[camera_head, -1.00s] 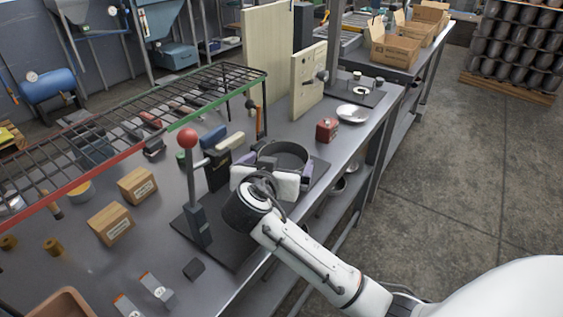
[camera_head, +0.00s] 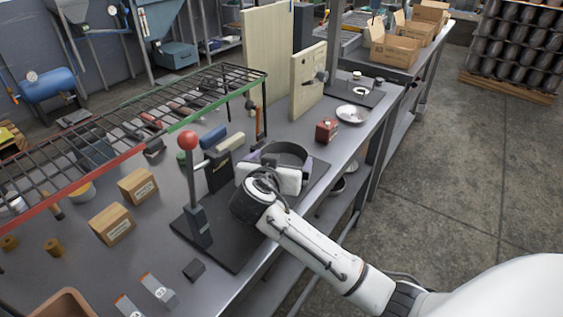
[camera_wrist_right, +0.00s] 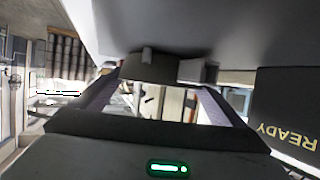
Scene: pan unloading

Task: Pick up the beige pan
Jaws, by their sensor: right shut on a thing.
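No plainly beige pan shows. A dark, round, open pan-like thing (camera_head: 289,150) stands at the bench's front part, on a dark base plate (camera_head: 232,248). My right gripper (camera_head: 275,162) is around its near side, its white body hiding much of it. The gripper is shut on this dark round thing. In the right wrist view the two fingers (camera_wrist_right: 165,75) reach toward a dark part between their tips. My left gripper is not in view.
A lever with a red ball (camera_head: 187,140) stands left of my gripper. A black box (camera_head: 218,170) stands close by; READY lettering shows on a dark face (camera_wrist_right: 285,120) in the wrist view. A wire rack (camera_head: 130,125) spans the back left.

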